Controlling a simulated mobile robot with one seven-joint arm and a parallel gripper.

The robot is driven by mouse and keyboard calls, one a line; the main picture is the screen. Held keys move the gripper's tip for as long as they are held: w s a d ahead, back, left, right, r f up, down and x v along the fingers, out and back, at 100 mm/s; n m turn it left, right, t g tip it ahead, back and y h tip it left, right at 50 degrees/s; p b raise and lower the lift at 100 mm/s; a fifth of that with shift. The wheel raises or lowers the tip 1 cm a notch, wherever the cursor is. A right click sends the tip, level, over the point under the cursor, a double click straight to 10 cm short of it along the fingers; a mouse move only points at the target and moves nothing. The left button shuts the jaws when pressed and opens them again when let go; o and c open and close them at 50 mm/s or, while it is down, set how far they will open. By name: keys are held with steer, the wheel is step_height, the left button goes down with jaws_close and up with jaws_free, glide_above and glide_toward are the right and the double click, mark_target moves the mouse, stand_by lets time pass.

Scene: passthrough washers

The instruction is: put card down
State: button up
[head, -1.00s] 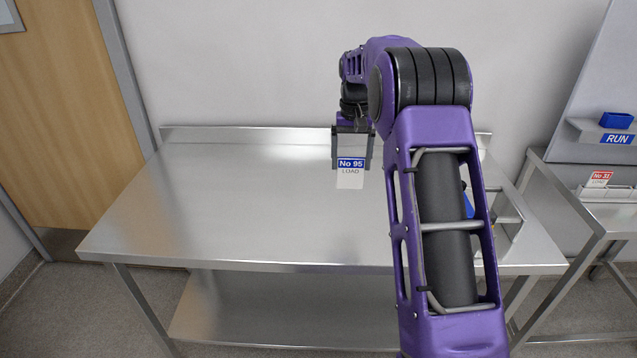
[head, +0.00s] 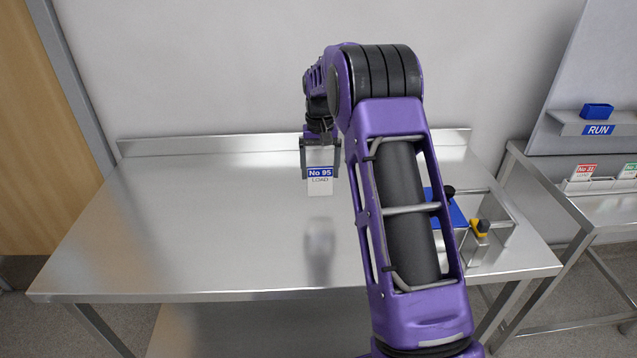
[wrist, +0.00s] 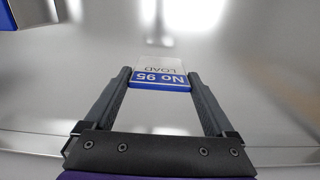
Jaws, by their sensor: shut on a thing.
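The card (head: 320,184) is white with a blue band reading "No 95" and "LOAD" under it. My gripper (head: 320,165) is shut on the card, which hangs upright below the fingers. In the wrist view the card (wrist: 160,66) sits between the two fingertips of my gripper (wrist: 160,82). The steel table (head: 200,230) lies beneath, and the card appears to be above its top, with a blurred reflection below it. I cannot tell the exact height.
On the table's right, partly behind my arm, are a blue item (head: 452,212) and a yellow-and-black item (head: 480,228) by a metal holder. The table's left and middle are clear.

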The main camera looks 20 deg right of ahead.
mark_target(320, 196)
step_height(320, 196, down, 4)
steer(key=shift+f, duration=0.1)
steer(key=shift+f, duration=0.1)
steer(key=o, duration=1.2)
step_height(320, 196, up, 12)
steer(key=shift+f+p, duration=0.15)
steer(key=shift+p, duration=0.15)
steer(key=shift+r, duration=0.25)
steer(key=shift+d+r, duration=0.1)
steer(key=shift+r, duration=0.05)
